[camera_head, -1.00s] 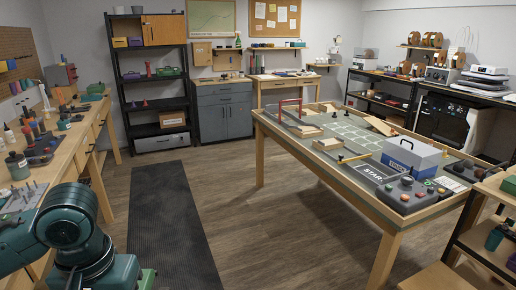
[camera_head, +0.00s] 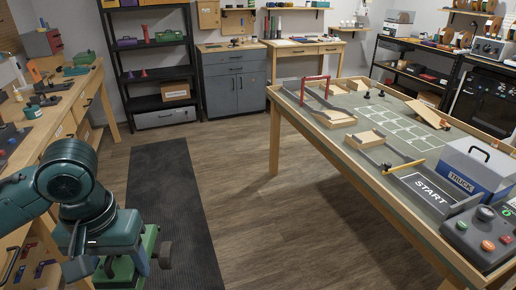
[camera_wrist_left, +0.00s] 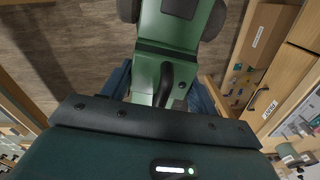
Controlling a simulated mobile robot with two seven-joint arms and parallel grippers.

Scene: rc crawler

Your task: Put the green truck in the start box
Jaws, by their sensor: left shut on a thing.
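The green truck (camera_head: 122,272) hangs in my left gripper (camera_head: 112,260) at the lower left of the head view, above the floor and partly hidden by the gripper. In the left wrist view the truck (camera_wrist_left: 175,32) extends upward from between the fingers of my left gripper (camera_wrist_left: 163,88), with dark wheels at its sides. The fingers are shut on it. The start box (camera_head: 408,183), a dark area with the white word START, lies on the near side of the course table at the right, far from the gripper. My right gripper is not in view.
On the course table (camera_head: 345,160), a blue-grey case (camera_head: 477,172) and a control box with buttons (camera_head: 482,238) flank the start box. A yellow-tipped bar (camera_head: 408,165) is behind it. A workbench (camera_head: 75,92) runs along the left. The floor (camera_head: 230,205) between is clear.

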